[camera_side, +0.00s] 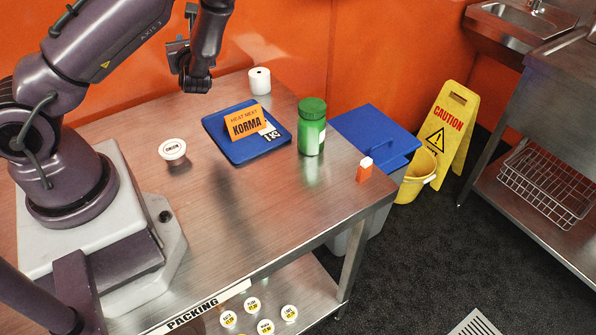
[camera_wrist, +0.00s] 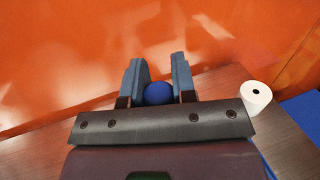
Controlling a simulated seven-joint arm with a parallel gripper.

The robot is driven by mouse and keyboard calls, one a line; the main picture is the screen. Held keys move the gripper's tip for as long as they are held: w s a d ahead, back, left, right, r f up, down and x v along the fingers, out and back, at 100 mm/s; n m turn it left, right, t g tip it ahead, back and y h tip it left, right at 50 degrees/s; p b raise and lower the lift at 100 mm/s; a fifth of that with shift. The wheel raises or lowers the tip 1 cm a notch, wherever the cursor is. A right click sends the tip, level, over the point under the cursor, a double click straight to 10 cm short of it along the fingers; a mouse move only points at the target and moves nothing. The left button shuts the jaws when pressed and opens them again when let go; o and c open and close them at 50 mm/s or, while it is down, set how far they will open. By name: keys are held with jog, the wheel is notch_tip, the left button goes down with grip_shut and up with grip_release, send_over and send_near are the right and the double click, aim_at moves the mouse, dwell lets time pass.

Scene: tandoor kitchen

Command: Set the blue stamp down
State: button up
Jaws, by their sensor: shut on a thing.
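In the wrist view the blue stamp shows as a round blue knob (camera_wrist: 158,93) between the two fingers of my gripper (camera_wrist: 158,76). The fingers are shut on it, with the orange wall behind. In the side view my gripper (camera_side: 178,52) is raised above the back of the steel table, left of the blue tray. I cannot make out the stamp there, and its lower part is hidden in both views.
The steel table (camera_side: 225,205) holds a blue tray (camera_side: 232,152) with an orange KORMA card (camera_side: 247,122), a green jar (camera_side: 312,128), a white roll (camera_side: 260,81), a white-lidded tub (camera_side: 173,150) and a small orange-and-white item (camera_side: 364,170). The table's front middle is clear.

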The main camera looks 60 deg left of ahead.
jog(key=w+d+m+t+h, duration=0.3)
jog(key=d+m+t+h, duration=0.1)
jog(key=d, duration=0.8)
jog(key=w+d+m+t+h, duration=0.2)
jog(key=d+m+t+h, duration=0.25)
jog(key=d, duration=0.75)
jog(key=w+d+m+t+h, duration=0.3)
jog(key=d+m+t+h, duration=0.15)
jog(key=d, duration=0.75)
jog(key=shift+n, duration=0.4)
jog(key=f, duration=0.7)
jog(key=a+f, duration=0.1)
jog(key=f, duration=0.2)
jog(key=shift+s+f, duration=0.15)
jog(key=shift+f, duration=2.2)
jog(key=shift+f, duration=0.2)
jog(key=o, duration=0.9)
